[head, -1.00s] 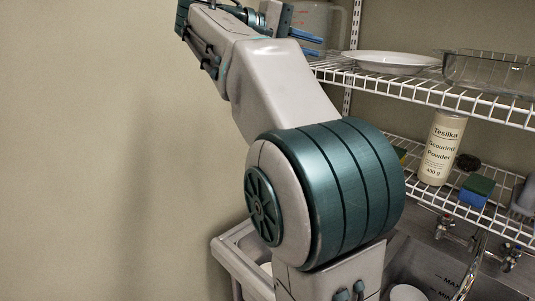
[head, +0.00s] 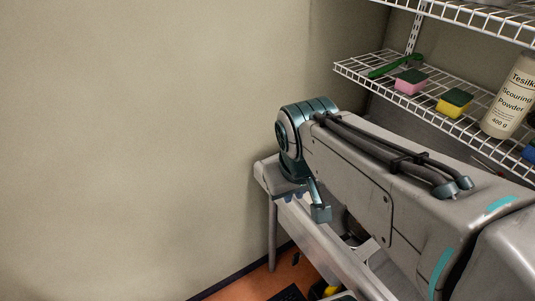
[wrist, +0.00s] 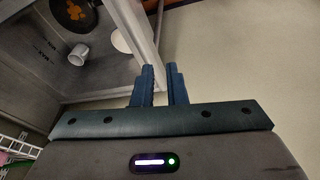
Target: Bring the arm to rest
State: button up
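My gripper (wrist: 160,72) shows in the wrist view, with two dark blue fingers slightly apart and nothing between them. Its fingertips point toward the pale rim (wrist: 148,38) of the sink unit, and I cannot tell the distance. In the head view my arm reaches from the lower right toward the wall, its wrist end low over the left end of the sink unit (head: 268,178). The fingers are mostly hidden there.
A white mug (wrist: 79,54) and a dark pan (wrist: 72,14) are in the sink. The wire shelf above my arm holds a pink sponge (head: 409,86), a yellow sponge (head: 453,107), a green brush (head: 396,66) and a scouring powder bottle (head: 507,97). Plain wall fills the left.

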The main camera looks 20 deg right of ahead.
jog(key=shift+s+a+f+m+y, duration=0.2)
jog(key=shift+s+a+f, duration=0.2)
jog(key=shift+f, duration=0.15)
jog(key=shift+s+a+f+m+y, duration=0.1)
jog(key=shift+s+a+f+y, duration=0.1)
jog(key=shift+s+a+f, duration=0.25)
jog(key=shift+w, duration=0.1)
dwell(0.5)
